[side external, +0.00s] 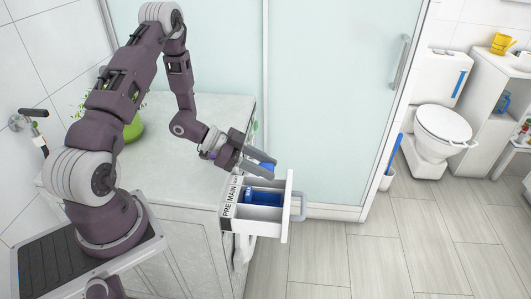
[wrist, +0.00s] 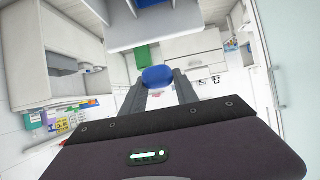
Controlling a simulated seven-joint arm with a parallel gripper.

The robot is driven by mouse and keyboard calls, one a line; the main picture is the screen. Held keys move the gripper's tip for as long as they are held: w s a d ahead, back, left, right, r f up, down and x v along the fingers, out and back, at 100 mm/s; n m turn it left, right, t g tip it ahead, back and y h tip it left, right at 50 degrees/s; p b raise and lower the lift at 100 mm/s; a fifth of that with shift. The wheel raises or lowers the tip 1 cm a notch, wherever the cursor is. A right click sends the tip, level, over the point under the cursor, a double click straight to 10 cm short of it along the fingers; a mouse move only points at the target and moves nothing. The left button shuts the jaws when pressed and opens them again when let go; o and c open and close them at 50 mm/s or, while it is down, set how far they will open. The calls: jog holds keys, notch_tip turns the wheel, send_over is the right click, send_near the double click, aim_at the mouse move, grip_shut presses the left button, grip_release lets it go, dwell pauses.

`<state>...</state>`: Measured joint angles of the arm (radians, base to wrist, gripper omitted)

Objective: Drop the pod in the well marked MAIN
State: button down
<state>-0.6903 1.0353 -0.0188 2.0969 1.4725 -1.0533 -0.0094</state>
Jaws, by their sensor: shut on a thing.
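The pod is a small blue rounded thing (wrist: 157,76) held between the fingertips of my gripper (wrist: 158,84). In the side view the pod (side external: 267,166) shows at the ends of the fingers of my gripper (side external: 264,169), above the far part of an open drawer (side external: 289,208). The drawer is split into wells, with labels PRE and MAIN on its left edge. The well marked MAIN (side external: 233,190) is the middle one, beside a dark blue area (side external: 262,196); I cannot tell whether this is a lining or an object. The far well is partly hidden by my gripper.
The drawer juts from a pale cabinet (side external: 185,125) and has a grey front handle (side external: 299,206). A green vase (side external: 133,127) stands on the cabinet top. A frosted glass door (side external: 330,90) is close behind the drawer.

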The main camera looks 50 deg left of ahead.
jog(key=shift+f, duration=0.9)
jog(key=c, duration=0.9)
grip_release()
jog(key=shift+o, duration=0.2)
jog(key=v, duration=0.7)
jog(key=shift+a+r, duration=0.1)
